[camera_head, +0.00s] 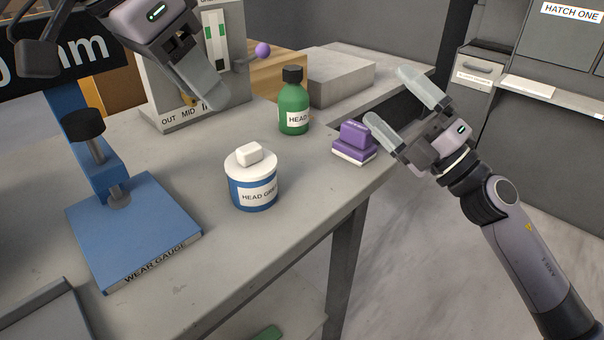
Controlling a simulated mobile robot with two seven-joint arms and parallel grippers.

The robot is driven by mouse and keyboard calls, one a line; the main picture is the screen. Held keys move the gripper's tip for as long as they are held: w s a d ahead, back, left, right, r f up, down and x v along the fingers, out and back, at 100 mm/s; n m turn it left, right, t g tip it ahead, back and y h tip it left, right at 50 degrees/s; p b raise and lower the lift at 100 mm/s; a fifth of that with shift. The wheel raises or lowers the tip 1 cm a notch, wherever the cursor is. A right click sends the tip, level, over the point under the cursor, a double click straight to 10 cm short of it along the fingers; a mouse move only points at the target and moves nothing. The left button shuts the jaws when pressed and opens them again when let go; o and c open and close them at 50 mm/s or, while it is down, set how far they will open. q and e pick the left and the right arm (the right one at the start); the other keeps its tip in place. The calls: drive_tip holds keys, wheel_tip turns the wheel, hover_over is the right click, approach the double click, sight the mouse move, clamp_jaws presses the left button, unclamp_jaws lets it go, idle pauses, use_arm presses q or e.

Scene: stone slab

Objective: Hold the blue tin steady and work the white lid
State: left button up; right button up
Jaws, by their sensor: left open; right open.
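The blue tin (241,194) stands upright on the grey slab, with a white label on its front that reads "HEAD GRE..." as far as I can see. The white lid (236,169) sits on top of it and has a raised block-shaped knob (249,153). My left gripper (212,98) is above the slab, up and to the left of the tin, apart from it; its fingers are seen nearly edge-on. My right gripper (388,108) is open and empty at the right, past the slab's edge near the purple block, well apart from the tin.
A blue wear gauge (145,235) with a black knob stands left of the tin. A green bottle (294,117) with a black cap and a purple block (355,137) on a white base stand behind and right. A grey panel marked OUT MID (155,100) stands behind. The slab in front is clear.

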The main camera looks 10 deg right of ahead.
sight(259, 184)
drive_tip(key=s+a+f+n+g, duration=0.1)
drive_tip(key=a+f+n+g, duration=0.1)
drive_tip(key=a+n+g, duration=0.2)
drive_tip(key=s+a+f+n+g, duration=0.2)
drive_tip(key=a+n+g, duration=0.2)
drive_tip(key=n, duration=0.6)
drive_tip(key=s+a+f+n+g, duration=0.2)
drive_tip(key=a+n+g, duration=0.3)
drive_tip(key=a+n, duration=0.2)
drive_tip(key=shift+s+n, duration=0.2)
drive_tip(key=shift+n, duration=0.3)
drive_tip(key=shift+f+n+g+h, duration=0.3)
drive_tip(key=shift+f+n+h, duration=0.25)
drive_tip(key=shift+h, duration=0.15)
drive_tip(key=shift+w+a+f, duration=0.1)
drive_tip(key=shift+a+f, duration=0.05)
drive_tip(key=shift+a, duration=0.05)
drive_tip(key=shift+x, duration=3.35)
drive_tip(key=c, duration=1.5)
drive_tip(key=shift+o, duration=0.2)
